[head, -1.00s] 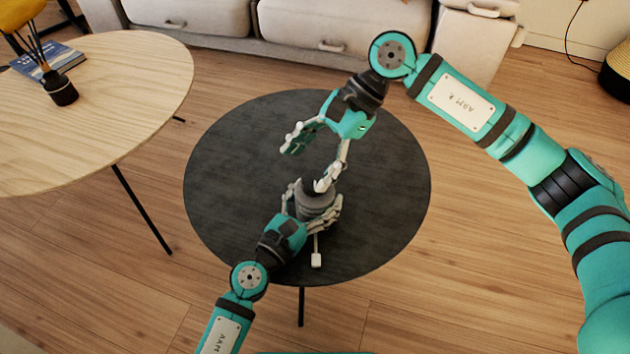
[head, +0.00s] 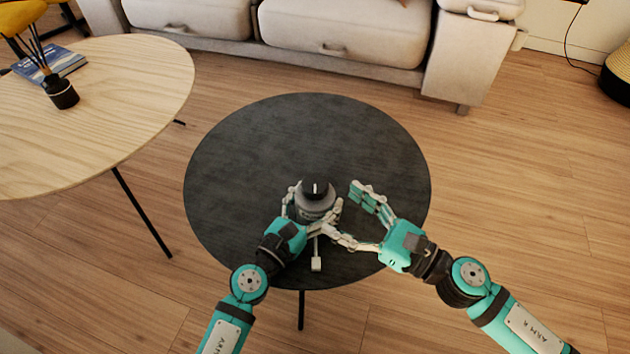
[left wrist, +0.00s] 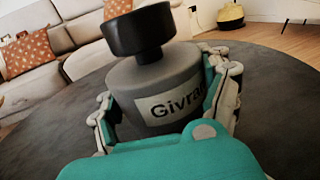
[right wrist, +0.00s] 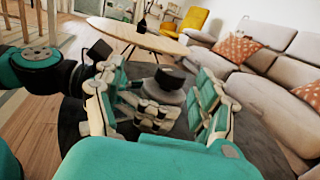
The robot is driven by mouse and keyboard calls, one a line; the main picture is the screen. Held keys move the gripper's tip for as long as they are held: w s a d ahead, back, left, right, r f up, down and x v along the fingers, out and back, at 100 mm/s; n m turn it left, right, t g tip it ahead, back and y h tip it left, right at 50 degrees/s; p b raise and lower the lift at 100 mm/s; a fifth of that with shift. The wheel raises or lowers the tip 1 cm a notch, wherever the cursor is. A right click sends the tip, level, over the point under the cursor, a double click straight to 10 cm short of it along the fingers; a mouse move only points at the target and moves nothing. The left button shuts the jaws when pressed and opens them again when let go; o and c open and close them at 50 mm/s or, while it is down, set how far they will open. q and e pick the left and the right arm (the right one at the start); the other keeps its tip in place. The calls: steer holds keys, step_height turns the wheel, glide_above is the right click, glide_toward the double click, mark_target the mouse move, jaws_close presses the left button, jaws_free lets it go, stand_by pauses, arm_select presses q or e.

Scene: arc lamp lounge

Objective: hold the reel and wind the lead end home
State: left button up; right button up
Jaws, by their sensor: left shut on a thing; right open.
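The reel (head: 316,203) is a grey cylinder with a black knob (head: 314,187) on top, standing upright on the round dark table. In the left wrist view the reel (left wrist: 160,82) shows a partly hidden label, "Givra...". My left gripper (head: 313,204) is shut around its body from the front left. A short pale lead ends in a white plug (head: 316,264) on the tabletop in front of the reel. My right gripper (head: 341,209) is open and empty at the reel's right; in its own wrist view the reel (right wrist: 166,91) shows between the fingers. Whether a fingertip touches it I cannot tell.
The dark table (head: 340,130) is bare behind the reel. A wooden table (head: 90,140) with a reed diffuser (head: 60,92) and a book (head: 50,63) stands at left. A pale sofa (head: 345,45) stands behind, and a woven basket (head: 618,75) is at far right.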

mark_target(325, 192)
steer(key=w+a, duration=0.2)
steer(key=w+a+f+m+t+h, duration=0.1)
steer(key=w, duration=0.2)
steer(key=w+a+m+t+h, duration=0.1)
steer(key=w+a, duration=0.1)
steer(key=shift+w+a+f, duration=0.3)
stand_by(0.5)
steer(key=c, duration=1.2)
